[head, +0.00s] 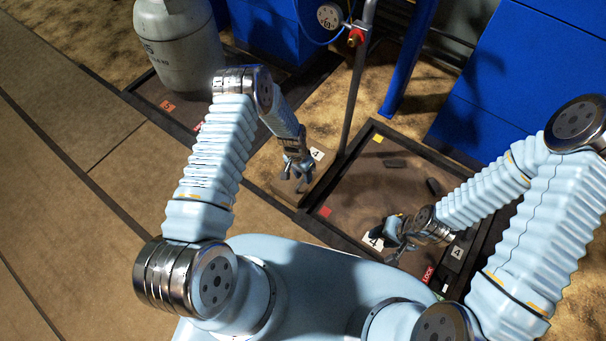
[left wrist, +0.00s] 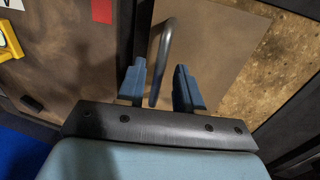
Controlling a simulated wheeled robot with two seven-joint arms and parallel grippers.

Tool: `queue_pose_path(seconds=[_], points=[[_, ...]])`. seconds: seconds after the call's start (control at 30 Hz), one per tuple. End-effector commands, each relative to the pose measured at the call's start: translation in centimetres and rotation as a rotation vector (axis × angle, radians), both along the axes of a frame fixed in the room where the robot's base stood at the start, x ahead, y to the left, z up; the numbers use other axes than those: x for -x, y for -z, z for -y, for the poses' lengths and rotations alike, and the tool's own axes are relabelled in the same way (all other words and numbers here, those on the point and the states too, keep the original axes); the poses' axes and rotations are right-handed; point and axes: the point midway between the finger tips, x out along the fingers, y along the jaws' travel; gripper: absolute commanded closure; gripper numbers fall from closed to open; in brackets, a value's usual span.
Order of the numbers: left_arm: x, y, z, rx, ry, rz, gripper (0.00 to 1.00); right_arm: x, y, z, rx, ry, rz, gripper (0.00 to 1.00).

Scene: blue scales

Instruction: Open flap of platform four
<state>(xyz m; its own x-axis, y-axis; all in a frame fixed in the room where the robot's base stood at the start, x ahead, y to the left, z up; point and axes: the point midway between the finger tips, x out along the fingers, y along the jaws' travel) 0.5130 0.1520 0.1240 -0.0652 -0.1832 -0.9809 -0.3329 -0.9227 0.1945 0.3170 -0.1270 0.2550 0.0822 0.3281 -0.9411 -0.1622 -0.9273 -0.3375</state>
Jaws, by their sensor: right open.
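Platform four (head: 362,207) is a dark-framed square with a brown top, right of centre in the head view. A small tan flap (head: 320,172) with a white "4" label (head: 317,153) adjoins its left edge. The flap is a flat tan plate in the left wrist view (left wrist: 212,45), with a curved grey metal handle (left wrist: 161,50) above it. My left gripper (head: 299,180) is over the flap. Its open fingers (left wrist: 160,88) stand on either side of the handle, with gaps visible. My right gripper (head: 393,238) is open, low over the platform's front part beside a white label (head: 374,240).
A grey gas cylinder (head: 180,45) stands on another platform at upper left. An upright metal pole (head: 358,90) with a red valve and a gauge (head: 329,16) rises behind the flap. Blue scale bodies (head: 530,80) fill the upper right. The left floor is clear.

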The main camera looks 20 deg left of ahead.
Motion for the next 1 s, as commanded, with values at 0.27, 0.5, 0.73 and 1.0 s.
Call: queue_pose_path(seconds=[0.27, 0.5, 0.73, 1.0], points=[[0.0, 0.0, 0.0, 0.000, 0.000, 0.000, 1.00, 0.0, 0.0, 0.0, 0.000, 0.000, 0.000, 0.57], [0.0, 0.0, 0.0, 0.000, 0.000, -0.001, 1.00, 0.0, 0.0, 0.0, 0.000, 0.000, 0.000, 0.57], [-0.1, -0.1, -0.2, 0.020, -0.003, -0.008, 1.00, 0.0, 0.6, 0.1, 0.002, 0.002, 0.001, 0.57], [-0.5, -0.8, -1.1, 0.146, -0.007, -0.053, 1.00, -0.1, 3.5, 0.1, 0.000, 0.003, -0.001, 0.57]])
